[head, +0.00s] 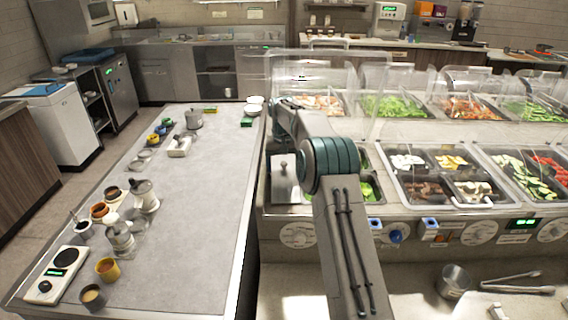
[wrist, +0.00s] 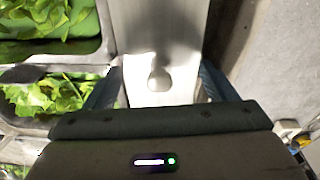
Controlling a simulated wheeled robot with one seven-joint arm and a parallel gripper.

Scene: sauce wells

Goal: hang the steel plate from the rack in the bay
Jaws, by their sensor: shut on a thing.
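My gripper (wrist: 158,84) shows at the bottom of the wrist view, with one finger on each side of a steel plate (wrist: 160,35). It is shut on the plate. The plate is bright, smooth metal with a small round knob or hole near the fingers, and it runs up out of the picture. In the head view a flat steel surface that looks like the plate (head: 284,192) is at the left end of the food counter, beside my arm. My arm hides the gripper there. I cannot make out the rack or the bay in either view.
Pans of greens (wrist: 45,95) lie just left of my gripper in the wrist view. The counter (head: 305,210) holds more food pans under clear guards (head: 385,75). A grey table (head: 205,210) on the left has cups and jars along its left side; its middle is clear.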

